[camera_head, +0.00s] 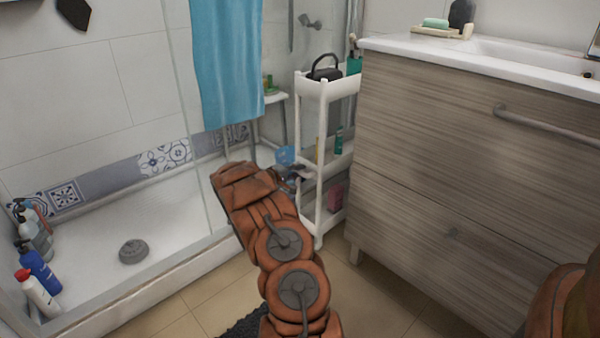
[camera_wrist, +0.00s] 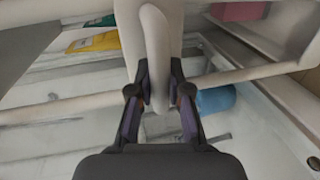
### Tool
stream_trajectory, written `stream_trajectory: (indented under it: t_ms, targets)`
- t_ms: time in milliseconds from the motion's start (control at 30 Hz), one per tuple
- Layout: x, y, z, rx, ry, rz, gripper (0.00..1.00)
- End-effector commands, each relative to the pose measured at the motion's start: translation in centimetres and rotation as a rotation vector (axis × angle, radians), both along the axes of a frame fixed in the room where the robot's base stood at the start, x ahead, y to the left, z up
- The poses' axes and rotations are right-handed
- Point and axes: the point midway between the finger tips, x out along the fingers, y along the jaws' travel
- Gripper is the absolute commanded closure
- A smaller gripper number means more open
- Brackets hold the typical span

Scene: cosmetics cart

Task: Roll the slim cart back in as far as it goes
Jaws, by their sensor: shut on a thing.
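The slim cart (camera_head: 312,90) is white, with several open shelves. It stands upright in the gap between the shower and the wooden vanity, its front end toward me. The vanity hides part of its far side. My gripper (camera_head: 290,176) is at the cart's front, about mid-height, partly hidden by my arm. In the wrist view, my gripper (camera_wrist: 160,95) has its dark fingers on either side of a pale upright handle (camera_wrist: 155,45) and is shut on it. The cart's back end is hard to make out.
The vanity (camera_head: 430,150) stands close on the cart's right. The shower tray (camera_head: 150,285) and glass panel are on the left. Items stand on the shelves, including a black-handled container (camera_head: 325,70) and a pink box (camera_head: 335,196).

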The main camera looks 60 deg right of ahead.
Motion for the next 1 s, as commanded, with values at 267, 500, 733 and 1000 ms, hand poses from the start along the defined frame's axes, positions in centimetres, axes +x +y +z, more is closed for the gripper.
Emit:
stream_trajectory:
  t_ms: [267, 500, 733, 1000]
  targets:
    - [-0.4, -0.5, 0.6, -0.009, -0.002, -0.006, 0.76]
    - [-0.1, -0.2, 0.4, -0.006, -0.001, -0.001, 0.57]
    - [0.0, -0.1, 0.2, -0.004, -0.001, 0.002, 0.57]
    - [0.7, 2.3, 0.9, -0.004, 0.000, 0.003, 0.57]
